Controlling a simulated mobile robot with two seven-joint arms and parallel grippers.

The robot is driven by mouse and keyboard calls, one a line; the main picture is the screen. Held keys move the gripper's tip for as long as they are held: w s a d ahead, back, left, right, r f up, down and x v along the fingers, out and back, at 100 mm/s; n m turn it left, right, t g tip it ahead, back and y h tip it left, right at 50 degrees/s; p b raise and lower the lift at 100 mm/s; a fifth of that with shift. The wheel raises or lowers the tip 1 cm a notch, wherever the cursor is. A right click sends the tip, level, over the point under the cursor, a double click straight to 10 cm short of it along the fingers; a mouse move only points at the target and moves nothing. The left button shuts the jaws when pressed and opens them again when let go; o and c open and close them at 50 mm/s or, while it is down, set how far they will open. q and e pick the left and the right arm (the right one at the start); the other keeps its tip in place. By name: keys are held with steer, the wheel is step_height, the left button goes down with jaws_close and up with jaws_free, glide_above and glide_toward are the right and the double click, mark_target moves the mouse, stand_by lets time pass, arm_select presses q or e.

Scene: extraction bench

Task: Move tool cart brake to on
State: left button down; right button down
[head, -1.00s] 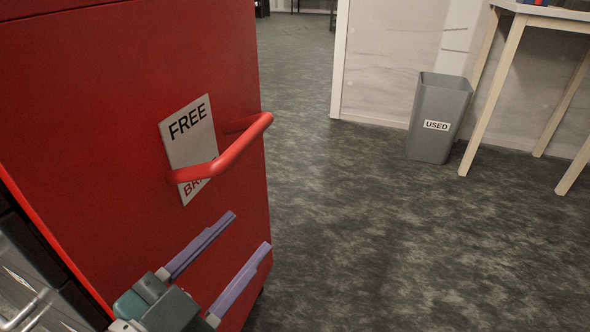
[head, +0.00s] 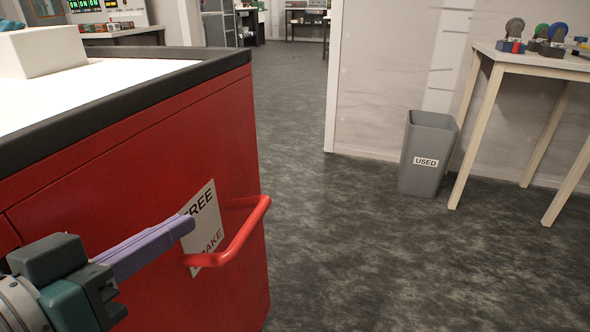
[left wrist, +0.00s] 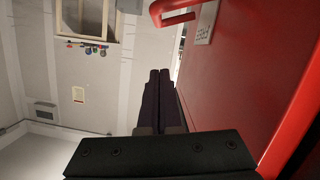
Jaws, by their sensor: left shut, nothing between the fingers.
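The red tool cart (head: 130,180) fills the left of the head view. On its side is a white label plate (head: 207,205) reading FREE above and BRAKE below. A red bar handle (head: 250,228) sticks out beside the plate; which word it is set to is unclear. My left gripper (head: 188,226) is shut and empty, its purple fingers together in front of the plate, left of the handle. In the left wrist view, the shut fingertips (left wrist: 160,73) appear below the handle (left wrist: 170,10), apart from it in the picture. My right gripper is not in view.
A white block (head: 40,50) rests on the cart's top. A grey bin (head: 427,155) marked USED stands by the wall, beside a wooden-legged table (head: 535,62) carrying small coloured items. The dark floor between cart and bin is clear.

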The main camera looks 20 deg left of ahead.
arm_select(q)
steer(key=w+f+b, duration=0.1)
steer(key=w+f, duration=0.1)
steer(key=w, duration=0.1)
steer(key=w+d+f+b, duration=0.1)
steer(key=w+f+b, duration=0.1)
steer(key=w, duration=0.1)
steer(key=w+d+f+b, duration=0.1)
steer(key=w+f, duration=0.1)
steer(key=w, duration=0.1)
steer(key=shift+w+b, duration=0.3)
steer(key=shift+b, duration=0.1)
